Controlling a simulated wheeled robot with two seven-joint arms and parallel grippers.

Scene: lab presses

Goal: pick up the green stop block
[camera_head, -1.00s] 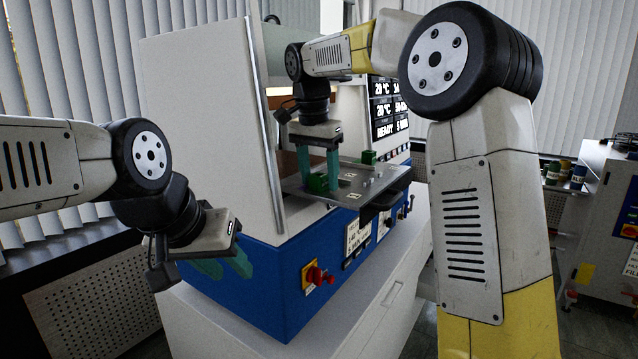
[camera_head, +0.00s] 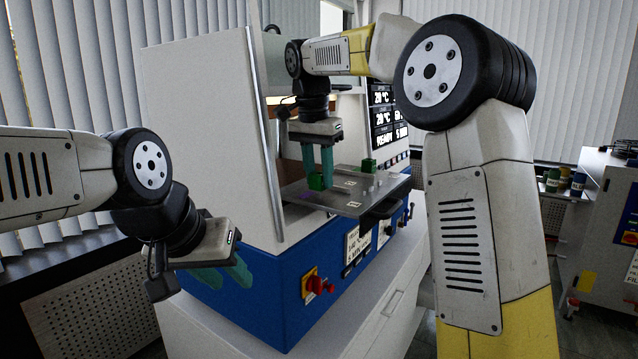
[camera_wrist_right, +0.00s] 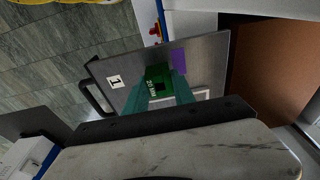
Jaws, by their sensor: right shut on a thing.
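The green stop block (camera_head: 316,181) is between the teal fingers of my right gripper (camera_head: 320,183). The gripper is shut on it, just above the metal tray (camera_head: 345,208) of the press. In the right wrist view the block (camera_wrist_right: 157,82) shows white lettering, partly unreadable, and sits between the fingertips (camera_wrist_right: 160,88). A purple patch (camera_wrist_right: 178,60) lies on the tray beside it. A second, smaller-looking green block (camera_head: 369,165) stands further back on the tray. My left gripper (camera_head: 228,277) is open and empty, in front of the blue press base.
The white press panel (camera_head: 205,130) stands left of my right gripper. The tray bears small pegs and number labels, with a dark handle (camera_head: 385,207) at its front. A red and yellow switch (camera_head: 314,284) is on the blue base (camera_head: 270,300). A display (camera_head: 385,110) stands behind.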

